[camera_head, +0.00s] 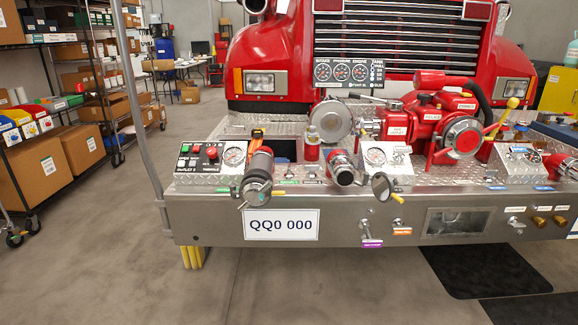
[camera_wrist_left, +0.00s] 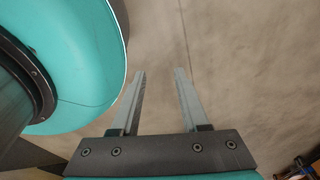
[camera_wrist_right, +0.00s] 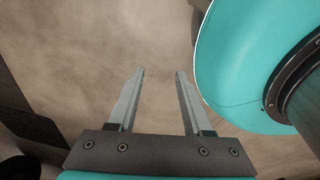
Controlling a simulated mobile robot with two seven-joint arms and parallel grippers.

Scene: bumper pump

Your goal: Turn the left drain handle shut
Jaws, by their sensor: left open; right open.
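On the front face of the silver bumper (camera_head: 340,218), a small metal handle (camera_head: 366,229) hangs above a purple label (camera_head: 372,244). A second metal fitting (camera_head: 397,223) sits just right of it, above an orange label (camera_head: 402,231). The label text is too small to read, so I cannot tell for sure which is the left drain handle. My left gripper (camera_wrist_left: 160,74) is open and empty over bare floor in the left wrist view. My right gripper (camera_wrist_right: 160,74) is open and empty over floor too. Neither gripper shows in the head view.
Capped pipe outlets (camera_head: 258,172) and (camera_head: 343,168) stick out over the bumper above the handles. A red pump (camera_head: 440,118) stands behind. More knobs (camera_head: 538,221) sit at right. A grey pole (camera_head: 140,120) stands at left. Floor (camera_head: 300,285) before the bumper is clear, with dark mats (camera_head: 480,270) at right.

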